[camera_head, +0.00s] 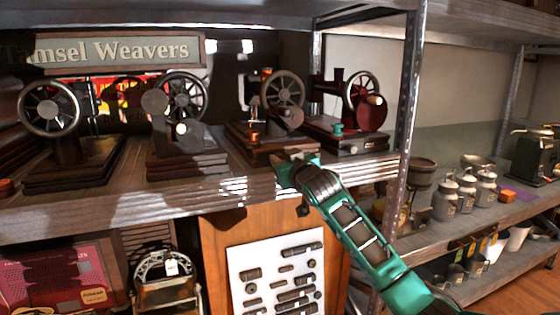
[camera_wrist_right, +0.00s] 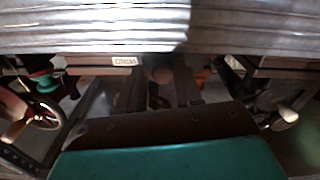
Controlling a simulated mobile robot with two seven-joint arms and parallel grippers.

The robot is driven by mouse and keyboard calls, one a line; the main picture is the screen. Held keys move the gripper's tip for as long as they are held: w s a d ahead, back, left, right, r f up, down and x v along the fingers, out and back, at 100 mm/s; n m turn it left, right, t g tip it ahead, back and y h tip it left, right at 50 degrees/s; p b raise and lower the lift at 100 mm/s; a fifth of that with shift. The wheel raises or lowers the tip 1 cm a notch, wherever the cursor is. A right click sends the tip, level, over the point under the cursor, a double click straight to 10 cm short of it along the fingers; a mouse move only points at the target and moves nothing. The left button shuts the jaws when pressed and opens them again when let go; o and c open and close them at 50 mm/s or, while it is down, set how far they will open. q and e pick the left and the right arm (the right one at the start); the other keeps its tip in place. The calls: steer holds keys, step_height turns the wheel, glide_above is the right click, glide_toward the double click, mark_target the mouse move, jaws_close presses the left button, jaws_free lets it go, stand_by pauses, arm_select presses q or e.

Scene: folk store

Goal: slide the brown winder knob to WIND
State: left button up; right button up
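My right gripper (camera_head: 292,160) reaches the front of the wooden base of the third sewing machine (camera_head: 280,92) on the shelf. In the right wrist view, the two dark fingers of this gripper (camera_wrist_right: 160,92) stand apart. A dark brown round knob (camera_wrist_right: 161,73) shows at their tips, between them; I cannot tell whether they touch it. A small pale label plate (camera_wrist_right: 124,61) lies beside it on the base; its lettering is too small to read. My left gripper is not in view.
A red machine (camera_head: 370,113) with a teal spool (camera_head: 337,130) stands just right of my gripper. Another machine (camera_head: 180,130) stands to the left. A metal shelf post (camera_head: 408,120) rises close to my right arm. The shelf's front edge (camera_head: 240,188) runs just below the gripper.

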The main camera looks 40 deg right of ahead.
steer(key=o, duration=0.3)
steer(key=shift+d, duration=0.15)
steer(key=b+v, duration=0.1)
steer(key=v, duration=1.2)
steer(key=shift+f, duration=0.1)
stand_by(0.5)
